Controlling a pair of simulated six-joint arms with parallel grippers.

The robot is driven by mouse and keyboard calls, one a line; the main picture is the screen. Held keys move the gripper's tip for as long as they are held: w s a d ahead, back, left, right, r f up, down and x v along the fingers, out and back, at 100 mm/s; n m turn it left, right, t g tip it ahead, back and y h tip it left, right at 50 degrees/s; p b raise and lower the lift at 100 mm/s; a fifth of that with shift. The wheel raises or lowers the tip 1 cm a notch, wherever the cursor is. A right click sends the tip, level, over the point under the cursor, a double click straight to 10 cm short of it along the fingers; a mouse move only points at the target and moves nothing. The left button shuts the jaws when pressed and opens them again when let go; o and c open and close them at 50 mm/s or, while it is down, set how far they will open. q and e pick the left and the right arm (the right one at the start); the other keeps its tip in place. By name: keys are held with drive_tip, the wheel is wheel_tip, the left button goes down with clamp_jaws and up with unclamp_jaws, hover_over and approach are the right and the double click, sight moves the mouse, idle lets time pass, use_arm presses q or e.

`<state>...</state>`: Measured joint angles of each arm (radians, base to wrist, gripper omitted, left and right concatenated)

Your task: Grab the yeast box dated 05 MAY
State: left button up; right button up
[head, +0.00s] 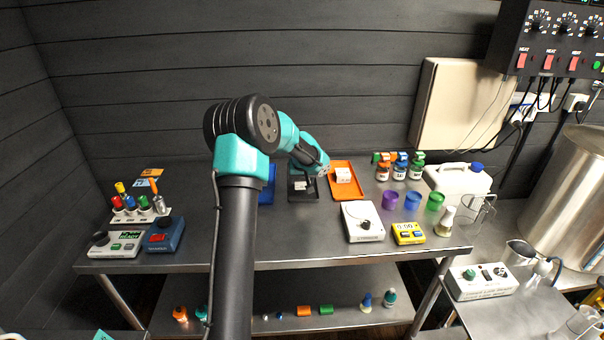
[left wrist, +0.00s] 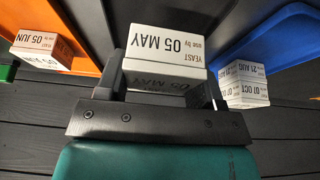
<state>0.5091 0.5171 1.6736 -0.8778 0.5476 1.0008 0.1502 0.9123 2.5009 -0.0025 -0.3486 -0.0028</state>
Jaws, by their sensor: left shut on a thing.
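The white yeast box marked 05 MAY (left wrist: 168,45) sits between the two fingers of my left gripper (left wrist: 160,88) in the left wrist view, its printed label facing the camera. The gripper is shut on it. In the head view my left gripper (head: 309,184) is over the dark tray (head: 302,197) in the middle of the table. I cannot tell whether the box touches the tray. A box marked 05 JUN (left wrist: 42,48) is at the left, and boxes marked 21 AUG and 07 OCT (left wrist: 245,84) are at the right. My right gripper is out of view.
The orange tray (head: 350,191) with a white box stands right of the dark tray. The blue tray (head: 267,190) is left of it, partly hidden by my arm. A white scale (head: 363,222) and a yellow timer (head: 408,234) stand in front on the right.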

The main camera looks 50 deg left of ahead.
use_arm(q)
drive_tip(key=s+d, duration=0.4)
drive_tip(key=d, duration=0.1)
drive_tip(key=shift+s+d+r, duration=0.1)
drive_tip(key=shift+s+r, duration=0.2)
drive_tip(key=shift+r, duration=0.05)
